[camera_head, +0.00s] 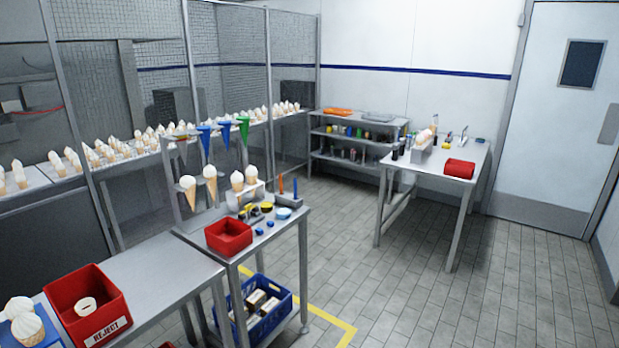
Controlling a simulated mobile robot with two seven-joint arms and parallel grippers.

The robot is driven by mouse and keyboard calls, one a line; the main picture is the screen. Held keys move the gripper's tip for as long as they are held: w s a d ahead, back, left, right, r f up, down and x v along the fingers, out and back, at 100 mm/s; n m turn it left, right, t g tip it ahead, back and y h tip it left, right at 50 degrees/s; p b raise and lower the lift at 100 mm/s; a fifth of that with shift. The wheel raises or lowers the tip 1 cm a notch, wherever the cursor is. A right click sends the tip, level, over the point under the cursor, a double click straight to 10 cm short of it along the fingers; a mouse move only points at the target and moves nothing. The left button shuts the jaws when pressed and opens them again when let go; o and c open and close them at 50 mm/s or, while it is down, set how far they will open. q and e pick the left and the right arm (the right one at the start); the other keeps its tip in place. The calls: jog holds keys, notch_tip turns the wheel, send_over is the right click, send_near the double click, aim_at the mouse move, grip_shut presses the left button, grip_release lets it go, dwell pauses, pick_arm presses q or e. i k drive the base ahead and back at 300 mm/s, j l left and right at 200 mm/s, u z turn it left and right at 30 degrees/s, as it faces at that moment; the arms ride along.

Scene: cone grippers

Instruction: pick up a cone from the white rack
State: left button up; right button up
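A small white rack (246,197) stands on the grey metal table in the middle of the camera_head view. Two cones with white tops, a left cone (237,181) and a right cone (251,175), stand upright in it. Two more cones (210,187) are upright beside it to the left, at the grey metal stand (172,170). Another light holder (421,158) with cones stands on the far right table. Neither of my grippers is in view.
A red bin (229,236) sits in front of the rack. A red REJECT bin (88,300) and cones on a blue tray (20,325) are at lower left. The tiled floor (450,305) at right is clear.

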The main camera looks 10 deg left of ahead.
aim_at(237, 179)
jog(key=i+l+u, duration=0.15)
jog(key=i+u, duration=0.25)
jog(key=i+l+u, duration=0.2)
jog(key=u, duration=0.15)
jog(key=i+l+u, duration=0.2)
jog(key=u, duration=0.2)
jog(key=i+l+u, duration=0.15)
jog(key=l+u, duration=0.2)
jog(key=i+l+u, duration=0.1)
jog(key=l+u, duration=0.25)
jog(key=i+l+u, duration=0.1)
jog(key=u, duration=0.25)
jog(key=k+l, duration=0.05)
jog(key=l, duration=0.05)
